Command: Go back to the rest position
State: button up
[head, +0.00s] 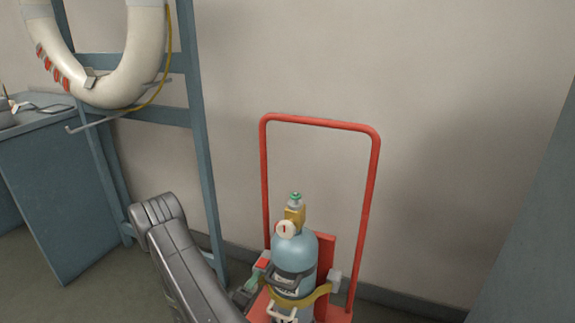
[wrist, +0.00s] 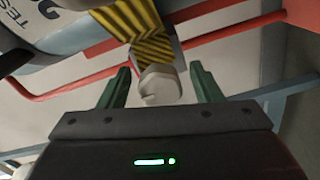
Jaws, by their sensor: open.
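My gripper (wrist: 159,68) is open in the wrist view, its two green fingers apart. A yellow-and-black striped part (wrist: 150,42) is just beyond the knob. In the head view my grey arm reaches in from the lower edge, left of a blue-grey cylinder (head: 304,248). The cylinder stands upright in a red trolley (head: 375,170), with a yellow strap around it.
A blue rack (head: 203,130) holding a thick cream hose (head: 140,60) stands at the left, near a blue cabinet (head: 65,190). A pale wall is behind; a grey-blue panel (head: 540,240) is at right.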

jog(key=m, duration=0.4)
jog(key=shift+s+a, duration=0.1)
jog(key=shift+s, duration=0.05)
jog(key=m, duration=0.4)
jog(key=shift+m, duration=0.3)
jog(key=m+p, duration=0.1)
jog(key=m, duration=0.2)
jog(key=shift+m, duration=0.4)
jog(key=shift+m+p, duration=0.6)
jog(key=shift+m, duration=1.4)
